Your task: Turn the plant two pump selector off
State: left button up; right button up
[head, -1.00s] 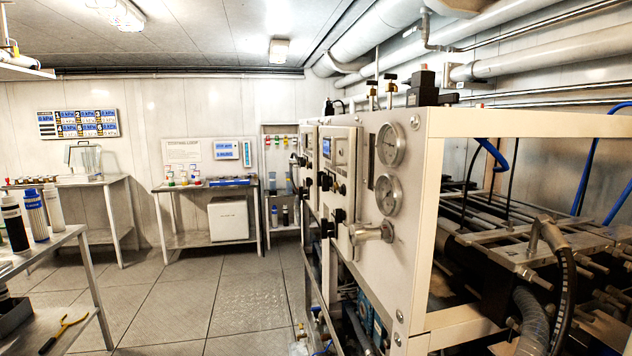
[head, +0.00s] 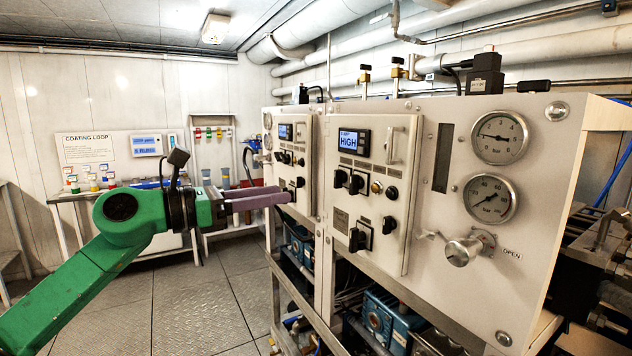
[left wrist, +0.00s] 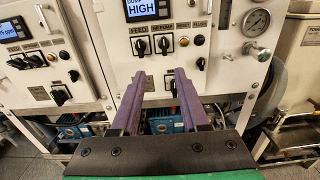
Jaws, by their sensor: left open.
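The near control panel (head: 372,200) has a display reading HIGH, and it faces the left wrist camera (left wrist: 180,20). It carries two black pump knobs, left (head: 341,178) and right (head: 356,183), under FEED and HP PUMP labels; in the left wrist view they also show, left (left wrist: 141,47) and right (left wrist: 164,45). A larger black rotary switch (head: 357,240) sits below. A similar far panel (head: 289,150) is farther left. I cannot read which is plant two. My left gripper (head: 284,194) has purple fingers, open and empty, pointing at the panels; in the wrist view they end below the knobs (left wrist: 160,74).
Two round gauges, upper (head: 499,137) and lower (head: 490,198), and a protruding metal valve handle (head: 462,250) stand right of the near panel. Blue pumps (head: 385,318) sit beneath the frame. A coating-loop bench (head: 100,192) stands behind my left arm. The floor before it is clear.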

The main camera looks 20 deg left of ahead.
pick_arm(q)
jog(key=p, duration=0.6)
send_near(350, 183)
jog(key=d+r, duration=0.1)
jog(key=r, duration=0.1)
jog(key=w+d+p, duration=0.1)
jog(key=w+d+f+p, duration=0.1)
jog(key=w, duration=0.1)
jog(key=shift+w, duration=0.15)
jog(key=x, duration=0.2)
jog(key=p+x, duration=0.1)
jog(key=x, duration=0.1)
jog(key=shift+f, duration=0.4)
jog(key=shift+d+f, duration=0.1)
jog(key=shift+d, duration=0.1)
jog(key=shift+a, duration=0.2)
jog(key=shift+c, duration=0.3)
jog(key=c, duration=0.5)
grip_shut()
pick_arm(e)
notch_tip(350, 183, up, 10)
jog(key=d, duration=0.1)
jog(key=shift+d+r, duration=0.15)
jog(key=shift+d, duration=0.25)
